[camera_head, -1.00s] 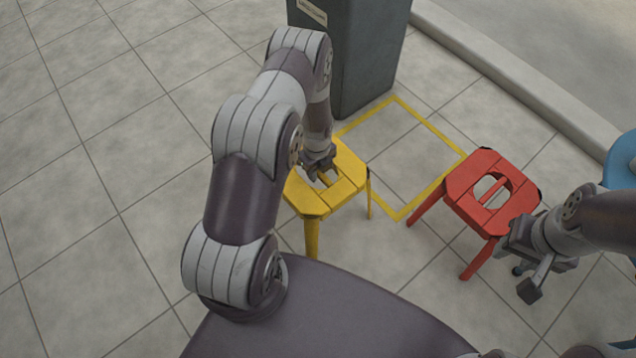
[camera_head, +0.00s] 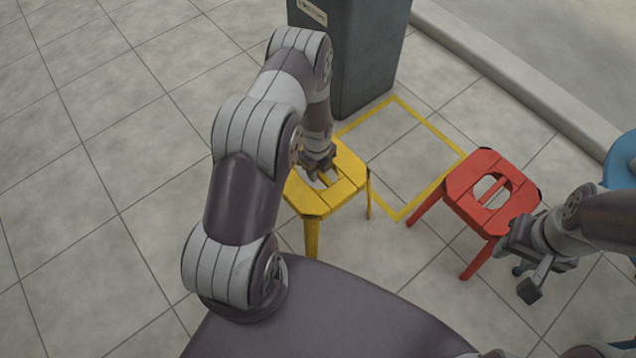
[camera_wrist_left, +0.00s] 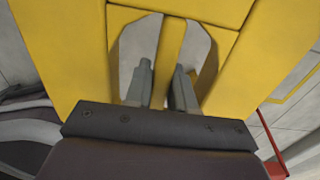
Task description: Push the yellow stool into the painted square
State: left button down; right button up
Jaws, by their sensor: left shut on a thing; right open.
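The yellow stool (camera_head: 338,190) stands upright on the tiled floor, left of the painted square (camera_head: 432,191), a yellow outline. The square's left part is partly hidden behind the stool and my arm. My left gripper (camera_head: 322,177) is at the stool's seat, shut on the bar across the seat's hole. The left wrist view shows the yellow stool (camera_wrist_left: 268,60) close up, with the bar between the two fingers of my left gripper (camera_wrist_left: 162,88). My right gripper (camera_head: 522,278) is open and empty, beside the red stool's front right side.
A red stool (camera_head: 490,170) stands at the square's right corner. A dark grey bin or cabinet (camera_head: 352,55) stands at the square's far left side. A kerb (camera_head: 520,80) runs behind. A blue object (camera_head: 622,160) is at the right edge. Floor inside the square looks clear.

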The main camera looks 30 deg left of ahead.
aim_at(347, 147)
pick_arm(q)
jog(key=shift+w, duration=0.1)
jog(key=w+d+b, duration=0.1)
jog(key=w+b, duration=0.1)
jog(key=w, duration=0.1)
jog(key=w+d+b, duration=0.1)
jog(key=w+b, duration=0.1)
jog(key=w, duration=0.1)
jog(key=w+d+b, duration=0.2)
jog(key=w, duration=0.2)
jog(key=shift+f, duration=0.2)
jog(key=shift+w+d+r, duration=0.2)
jog(key=shift+w+d, duration=0.1)
jog(key=shift+w, duration=0.2)
pick_arm(e)
notch_tip(347, 147, down, 6)
pick_arm(q)
jog(key=shift+d+r, duration=0.1)
